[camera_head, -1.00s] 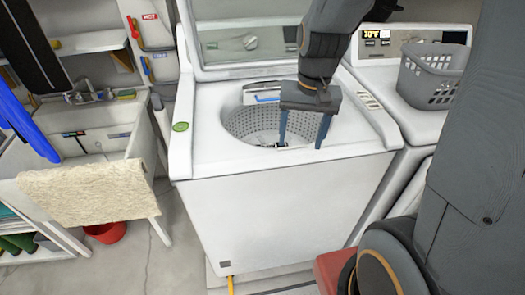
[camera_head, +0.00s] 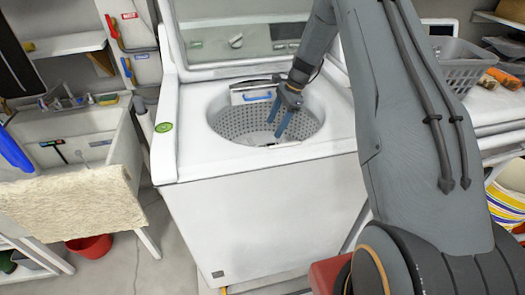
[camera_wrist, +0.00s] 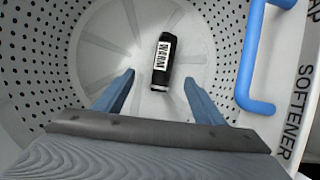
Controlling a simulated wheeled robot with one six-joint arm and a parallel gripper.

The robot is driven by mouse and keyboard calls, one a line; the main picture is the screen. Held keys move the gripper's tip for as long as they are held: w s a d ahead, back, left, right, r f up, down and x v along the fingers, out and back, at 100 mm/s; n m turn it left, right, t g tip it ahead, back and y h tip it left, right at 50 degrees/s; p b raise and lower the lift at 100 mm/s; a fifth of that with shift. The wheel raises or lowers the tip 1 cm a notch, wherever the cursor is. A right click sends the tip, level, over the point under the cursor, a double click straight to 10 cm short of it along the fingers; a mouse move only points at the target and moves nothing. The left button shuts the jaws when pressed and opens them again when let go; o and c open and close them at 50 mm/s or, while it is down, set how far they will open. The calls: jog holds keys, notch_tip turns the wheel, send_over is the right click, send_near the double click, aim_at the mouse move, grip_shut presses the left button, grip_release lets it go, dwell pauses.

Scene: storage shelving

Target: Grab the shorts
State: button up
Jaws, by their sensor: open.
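A small black item (camera_wrist: 162,66) with a white lettered patch lies on the drum floor in the wrist view. It may be the shorts, but I cannot tell for sure. No other garment shows in the drum. My gripper (camera_head: 275,128) is open over the drum opening of the white top-load washer (camera_head: 265,215). In the wrist view its two blue fingers point down into the drum (camera_wrist: 55,45), on either side of the line to the black item. The gap between the fingers looks empty, with the item beyond the fingertips.
A blue handle (camera_wrist: 248,65) and a softener label edge the drum at the right of the wrist view. The washer's raised lid (camera_head: 240,40) stands behind. A sink with a beige cloth (camera_head: 75,205) is at left, a grey basket (camera_head: 458,68) at right.

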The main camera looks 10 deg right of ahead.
jog(key=shift+m, duration=0.3)
jog(key=shift+w+p+x, duration=0.2)
jog(key=shift+p+x, duration=0.55)
jog(key=shift+x, duration=1.25)
jog(key=shift+w+p+x, duration=0.2)
jog(key=shift+p+x, duration=0.5)
jog(key=shift+x, duration=1.3)
jog(key=shift+w+p+x, duration=0.2)
jog(key=shift+p+x, duration=0.55)
jog(key=shift+x, duration=1.25)
jog(key=shift+d+f, duration=0.1)
jog(key=shift+d, duration=0.05)
jog(key=c, duration=1.2)
jog(key=shift+c, duration=0.2)
